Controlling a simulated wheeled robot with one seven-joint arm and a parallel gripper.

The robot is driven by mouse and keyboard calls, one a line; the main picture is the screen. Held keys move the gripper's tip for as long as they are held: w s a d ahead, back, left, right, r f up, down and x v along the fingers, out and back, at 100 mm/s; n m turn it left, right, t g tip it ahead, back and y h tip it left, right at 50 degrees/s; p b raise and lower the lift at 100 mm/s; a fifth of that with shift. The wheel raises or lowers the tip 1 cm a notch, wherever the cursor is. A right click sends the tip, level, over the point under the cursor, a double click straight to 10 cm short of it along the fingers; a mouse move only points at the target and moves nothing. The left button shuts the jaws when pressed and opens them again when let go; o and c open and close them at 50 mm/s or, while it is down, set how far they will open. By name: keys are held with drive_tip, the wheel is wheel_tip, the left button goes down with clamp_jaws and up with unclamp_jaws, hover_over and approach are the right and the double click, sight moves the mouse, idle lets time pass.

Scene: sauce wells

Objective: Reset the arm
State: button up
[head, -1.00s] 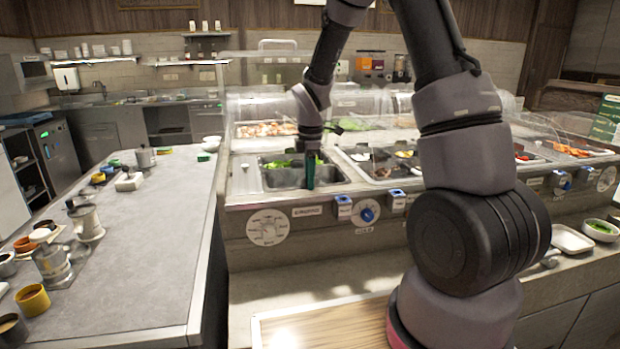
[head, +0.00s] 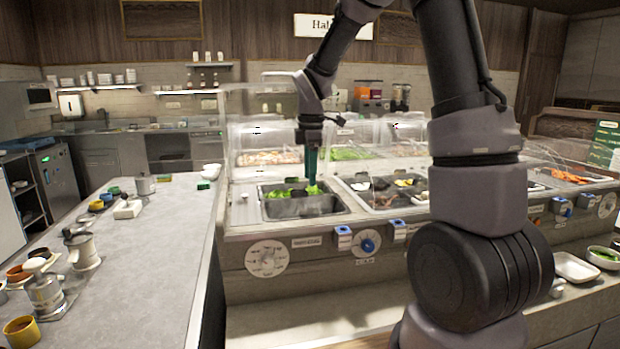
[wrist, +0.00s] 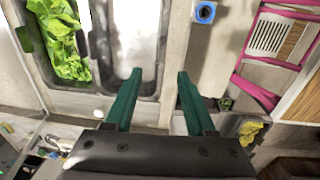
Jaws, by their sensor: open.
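My gripper (head: 312,182) has green fingers pointing down. In the head view it hangs over the metal well with lettuce (head: 300,207) at the left of the counter. In the wrist view the two fingers of my gripper (wrist: 159,74) stand apart, with nothing between them. The lettuce (wrist: 67,50) lies left of the fingers, in the well's left compartment. An empty steel compartment (wrist: 133,30) lies beside it, near the left fingertip. Part of my arm hides the right side of the counter in the head view.
Clear guards (head: 260,135) stand behind the wells. Blue knobs (head: 367,244) line the counter front. A grey worktop (head: 150,250) with cups and pots is at left. A white dish (head: 575,267) and a bowl of greens (head: 604,257) sit at right.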

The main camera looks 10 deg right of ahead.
drive_tip(key=s+d+r+m+t+y, duration=0.1)
drive_tip(key=s+d+r+m+t, duration=0.2)
drive_tip(key=s+r+m, duration=0.4)
drive_tip(key=s+d+r+m+t+y, duration=0.1)
drive_tip(key=s+d+r+m+t, duration=0.1)
drive_tip(key=s+r+m, duration=0.6)
drive_tip(key=s+m+t, duration=0.1)
drive_tip(key=s+m, duration=0.6)
drive_tip(key=s, duration=0.1)
drive_tip(key=shift+s+d+r, duration=0.15)
drive_tip(key=shift+s+d, duration=0.1)
drive_tip(key=shift+d, duration=0.15)
